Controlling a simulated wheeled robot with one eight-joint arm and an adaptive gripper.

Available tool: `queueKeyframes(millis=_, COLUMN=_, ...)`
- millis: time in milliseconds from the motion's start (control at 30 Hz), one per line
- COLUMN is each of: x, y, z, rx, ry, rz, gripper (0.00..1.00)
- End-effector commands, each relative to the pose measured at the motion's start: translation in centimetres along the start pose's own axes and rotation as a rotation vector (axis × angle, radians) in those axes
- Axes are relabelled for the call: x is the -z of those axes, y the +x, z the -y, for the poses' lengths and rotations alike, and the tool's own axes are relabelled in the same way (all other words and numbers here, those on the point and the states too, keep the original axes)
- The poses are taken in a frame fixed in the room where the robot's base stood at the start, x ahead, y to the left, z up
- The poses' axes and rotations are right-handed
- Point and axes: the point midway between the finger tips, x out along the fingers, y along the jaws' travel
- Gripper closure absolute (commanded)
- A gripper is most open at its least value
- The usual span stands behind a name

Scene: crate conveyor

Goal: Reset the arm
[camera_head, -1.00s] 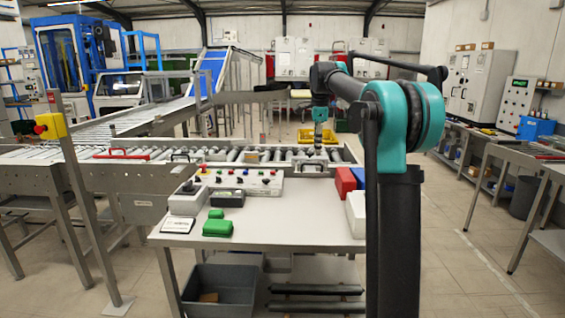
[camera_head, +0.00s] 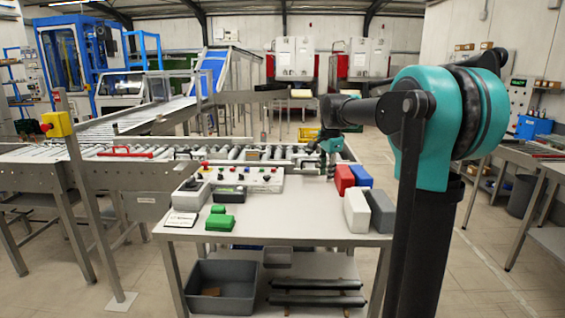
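My arm reaches from the right side over the back of the table. My gripper (camera_head: 331,172) points down by the far edge of the table, left of the red block (camera_head: 344,180) and in front of the roller conveyor (camera_head: 240,153). It is small and dark here, so I cannot tell whether its fingers are open or shut. I see nothing clearly held in it.
The table (camera_head: 285,222) bears a control panel (camera_head: 243,180), green blocks (camera_head: 220,222), a blue block (camera_head: 361,175), a white block (camera_head: 357,210) and a grey block (camera_head: 380,211). A grey bin (camera_head: 222,284) sits below. The table's front middle is clear.

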Motion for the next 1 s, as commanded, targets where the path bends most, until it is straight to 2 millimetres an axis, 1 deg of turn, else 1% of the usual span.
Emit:
queueKeyframes(millis=33, x=-0.5, y=1.0, z=-2.0, rx=0.007, ry=-0.059, rz=-0.003, gripper=0.69)
queueKeyframes(millis=67, x=-0.8, y=1.6, z=-3.2, rx=0.011, ry=-0.102, rz=-0.005, gripper=0.69)
queueKeyframes(millis=167, x=-2.2, y=4.2, z=-8.4, rx=0.028, ry=-0.280, rz=-0.014, gripper=0.69)
queueKeyframes(millis=200, x=-2.9, y=5.3, z=-10.7, rx=0.035, ry=-0.358, rz=-0.020, gripper=0.69)
queueKeyframes(millis=267, x=-4.0, y=7.0, z=-14.2, rx=0.045, ry=-0.473, rz=-0.030, gripper=0.69)
queueKeyframes(millis=300, x=-4.8, y=8.1, z=-16.7, rx=0.050, ry=-0.549, rz=-0.037, gripper=0.69)
queueKeyframes(millis=367, x=-6.0, y=9.8, z=-20.3, rx=0.058, ry=-0.663, rz=-0.049, gripper=0.69)
queueKeyframes(millis=400, x=-6.9, y=10.8, z=-22.6, rx=0.063, ry=-0.735, rz=-0.057, gripper=0.69)
queueKeyframes(millis=467, x=-8.1, y=12.2, z=-25.9, rx=0.067, ry=-0.835, rz=-0.068, gripper=0.69)
queueKeyframes(millis=500, x=-8.8, y=13.1, z=-27.8, rx=0.070, ry=-0.895, rz=-0.075, gripper=0.69)
queueKeyframes(millis=600, x=-10.4, y=14.8, z=-31.9, rx=0.075, ry=-1.019, rz=-0.092, gripper=0.69)
queueKeyframes(millis=700, x=-11.4, y=15.9, z=-34.4, rx=0.076, ry=-1.099, rz=-0.103, gripper=0.69)
queueKeyframes(millis=767, x=-11.8, y=16.2, z=-35.3, rx=0.077, ry=-1.128, rz=-0.107, gripper=0.69)
queueKeyframes(millis=867, x=-12.0, y=16.4, z=-35.9, rx=0.077, ry=-1.149, rz=-0.110, gripper=0.69)
queueKeyframes(millis=1000, x=-12.0, y=16.4, z=-35.9, rx=0.077, ry=-1.151, rz=-0.110, gripper=0.69)
